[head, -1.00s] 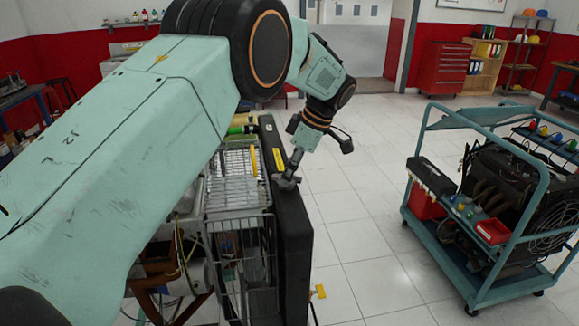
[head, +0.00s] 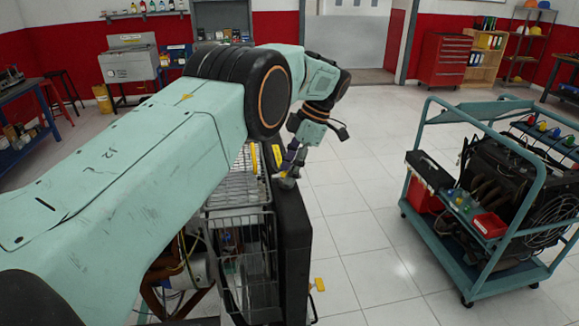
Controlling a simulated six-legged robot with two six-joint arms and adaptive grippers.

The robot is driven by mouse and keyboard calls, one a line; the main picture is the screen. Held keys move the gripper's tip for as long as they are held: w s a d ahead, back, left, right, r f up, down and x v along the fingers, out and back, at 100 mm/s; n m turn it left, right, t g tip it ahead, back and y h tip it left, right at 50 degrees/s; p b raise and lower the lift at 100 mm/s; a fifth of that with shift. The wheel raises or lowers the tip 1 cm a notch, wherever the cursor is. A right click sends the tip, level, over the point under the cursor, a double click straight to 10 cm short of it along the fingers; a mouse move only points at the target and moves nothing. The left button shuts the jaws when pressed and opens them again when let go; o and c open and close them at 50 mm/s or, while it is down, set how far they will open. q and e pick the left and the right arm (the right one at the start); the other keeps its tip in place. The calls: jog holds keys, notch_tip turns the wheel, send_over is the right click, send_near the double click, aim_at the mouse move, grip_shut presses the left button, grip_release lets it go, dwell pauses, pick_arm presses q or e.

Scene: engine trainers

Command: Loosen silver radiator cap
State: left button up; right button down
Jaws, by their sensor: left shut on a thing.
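My left arm reaches in from the left across the picture. Its gripper (head: 290,166) points down at the top of the black radiator (head: 293,240) on the near engine trainer. The gripper is shut on the silver radiator cap (head: 287,182), which shows as a small grey round piece at the fingertips on the radiator's top edge. The cap is small and partly covered by the fingers, so I cannot tell how far it is turned. My right gripper is not in view.
A wire guard (head: 240,255) stands left of the radiator, and a yellow tag (head: 319,284) sticks out low on its right. A teal trolley (head: 440,230) with a second engine stands at the right. The tiled floor (head: 365,240) between them is clear.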

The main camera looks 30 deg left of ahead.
pick_arm(q)
jog(key=shift+s+f, duration=0.15)
jog(key=shift+f, duration=0.05)
jog(key=o, duration=1.2)
jog(key=shift+r, duration=0.1)
notch_tip(320, 180, up, 10)
jog(key=shift+w, duration=0.2)
jog(key=shift+s, duration=0.1)
